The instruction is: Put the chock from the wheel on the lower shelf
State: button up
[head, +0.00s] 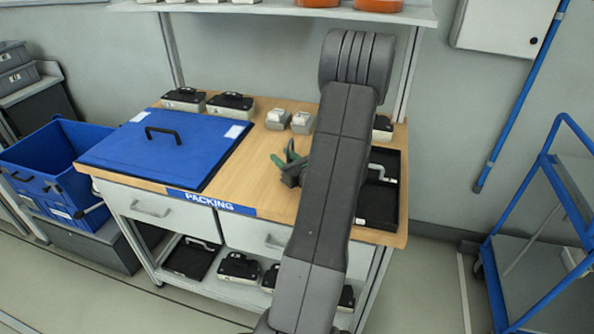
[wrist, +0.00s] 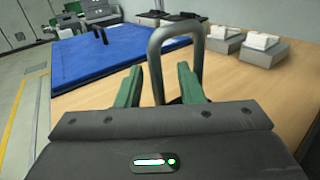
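My gripper (head: 289,160) is above the wooden top of the packing bench, left of my arm. In the wrist view its two green fingers (wrist: 159,88) stand apart, with no chock between them. A grey looped handle shows among the fingers there; I cannot tell what it belongs to. A blue trolley (head: 547,165) stands on the floor at the right, with a dark wheel (head: 478,268) at its left. A small dark shape (head: 468,247) is beside that wheel; I cannot tell whether it is the chock. The bench has a lower shelf (head: 213,280); the trolley has a lower deck (head: 520,262).
A blue lid (head: 150,160), grey boxes (head: 301,122) and a black tray (head: 375,205) lie on the bench. Black-topped units (head: 238,268) stand on its lower shelf. A blue crate (head: 52,160) is at the left. Floor (head: 430,285) is clear between bench and trolley.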

jog(key=shift+c, duration=0.4)
grip_shut()
jog(key=shift+r, duration=0.15)
